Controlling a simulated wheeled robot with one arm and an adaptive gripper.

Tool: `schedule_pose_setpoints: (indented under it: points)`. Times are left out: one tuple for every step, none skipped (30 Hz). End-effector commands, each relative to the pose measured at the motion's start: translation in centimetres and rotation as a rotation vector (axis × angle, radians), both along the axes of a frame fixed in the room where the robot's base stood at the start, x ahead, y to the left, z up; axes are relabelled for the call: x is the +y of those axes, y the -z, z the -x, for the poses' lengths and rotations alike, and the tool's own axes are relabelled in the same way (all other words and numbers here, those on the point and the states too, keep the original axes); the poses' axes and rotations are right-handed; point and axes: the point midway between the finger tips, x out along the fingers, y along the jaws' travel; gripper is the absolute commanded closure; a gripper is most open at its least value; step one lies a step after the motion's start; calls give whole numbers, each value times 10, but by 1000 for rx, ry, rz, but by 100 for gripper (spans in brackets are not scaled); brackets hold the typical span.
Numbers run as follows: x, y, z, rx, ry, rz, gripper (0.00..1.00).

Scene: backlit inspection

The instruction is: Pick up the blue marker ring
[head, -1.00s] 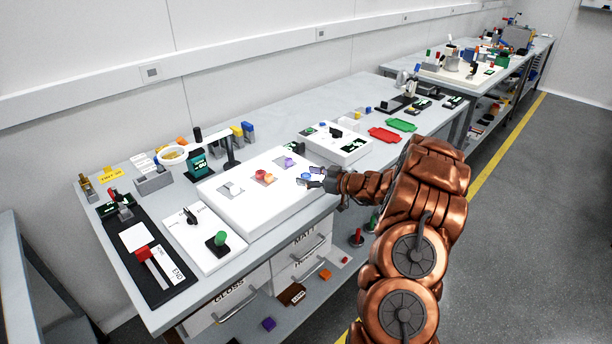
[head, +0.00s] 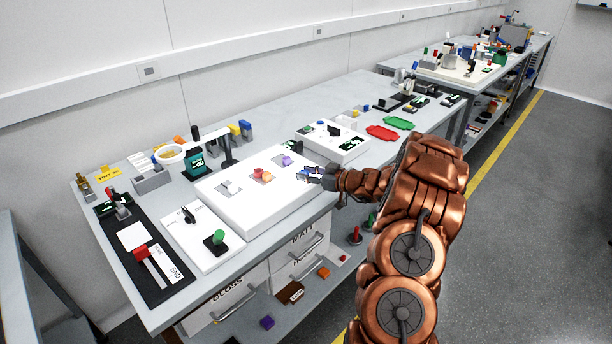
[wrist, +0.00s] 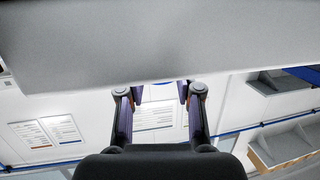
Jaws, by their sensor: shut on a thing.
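My gripper (head: 309,173) is over the right end of the white light box (head: 243,212), reaching in from the right. It is shut on the blue marker ring (head: 313,176), which shows as a small patch of blue between the fingers. The fingers hide most of the ring, and I cannot tell whether it is clear of the surface. In the wrist view my two fingers (wrist: 160,92) point up the picture toward a large pale grey surface.
A purple piece (head: 286,161), an orange-red piece (head: 257,174) and a pale grey piece (head: 230,187) stand on the box. A white control box (head: 334,142) is behind my gripper. Red (head: 382,132) and green (head: 400,123) trays lie farther along the bench.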

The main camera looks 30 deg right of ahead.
Motion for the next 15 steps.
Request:
schedule_pose_setpoints:
  points:
    - [0,-3,0,-2,0,1,81]
    - [0,-5,0,-3,0,2,81]
    - [0,-8,-1,-3,0,2,81]
    - [0,-11,-1,-4,1,3,81]
    - [0,-14,0,-4,1,4,81]
    - [-1,-19,0,-5,1,3,81]
    - [-1,-22,0,-4,1,2,81]
    - [0,-26,0,-5,1,3,81]
    - [0,-32,-1,-4,0,3,81]
    - [0,-37,-1,-5,0,3,81]
    - [0,-42,-1,-5,-1,3,81]
    - [1,-48,0,-6,-1,4,81]
    - [1,-53,0,-6,-1,3,81]
    - [1,-57,0,-6,-2,4,81]
    - [1,-62,0,-4,-2,2,81]
